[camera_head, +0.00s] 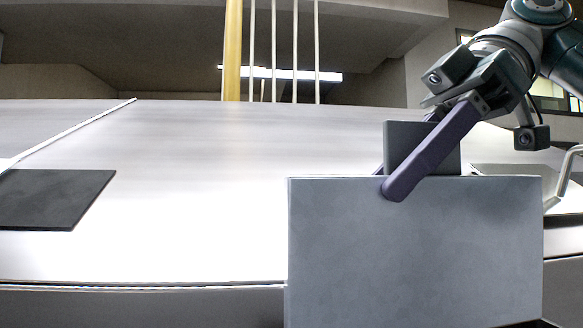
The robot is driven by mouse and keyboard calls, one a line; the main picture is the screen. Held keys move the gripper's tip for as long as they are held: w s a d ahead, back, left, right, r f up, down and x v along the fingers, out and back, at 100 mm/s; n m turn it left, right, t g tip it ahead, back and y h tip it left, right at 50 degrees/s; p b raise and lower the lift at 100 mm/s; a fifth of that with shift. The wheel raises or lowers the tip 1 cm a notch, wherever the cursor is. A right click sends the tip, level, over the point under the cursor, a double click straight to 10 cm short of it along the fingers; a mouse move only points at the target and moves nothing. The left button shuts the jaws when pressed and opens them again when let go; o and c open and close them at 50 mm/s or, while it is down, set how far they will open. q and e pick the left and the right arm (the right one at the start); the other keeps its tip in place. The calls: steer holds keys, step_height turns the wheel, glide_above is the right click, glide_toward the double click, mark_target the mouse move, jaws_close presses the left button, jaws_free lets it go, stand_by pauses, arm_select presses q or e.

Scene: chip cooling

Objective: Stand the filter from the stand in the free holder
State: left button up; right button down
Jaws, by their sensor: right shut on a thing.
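A large flat grey panel (415,255), which I take to be the filter, stands upright at the lower right. A darker square tab (422,148) rises behind or from its top edge; I cannot tell exactly how they join. My right gripper (392,182) comes in from the upper right and is shut on it at the tab. One purple finger crosses in front of the tab and the panel's top edge; the other is mostly hidden behind. The panel's bottom is cut off by the frame. I cannot make out the stand or the free holder. My left gripper is not in view.
A long white table (200,150) spans the view, with its front edge low in the picture. A flat dark plate (55,198) lies at the left. A bent metal bar (565,180) and another dark surface show at the right. The table's middle is clear.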

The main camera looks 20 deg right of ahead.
mark_target(461, 171)
steer(key=shift+f+b, duration=0.75)
steer(key=shift+f, duration=0.25)
steer(key=shift+f+b, duration=1.3)
steer(key=shift+f, duration=0.35)
steer(key=c, duration=0.5)
jaws_free()
steer(key=b+v, duration=0.1)
steer(key=v, duration=0.3)
steer(key=shift+d+b, duration=0.1)
steer(key=shift+b, duration=0.25)
steer(key=v, duration=0.4)
steer(key=shift+d+r, duration=0.1)
steer(key=shift+r, duration=0.2)
steer(key=shift+s+d+r+p, duration=0.2)
steer(key=shift+d+r+p, duration=0.15)
steer(key=shift+d+r, duration=0.15)
steer(key=shift+f, duration=0.1)
steer(key=shift+s, duration=0.1)
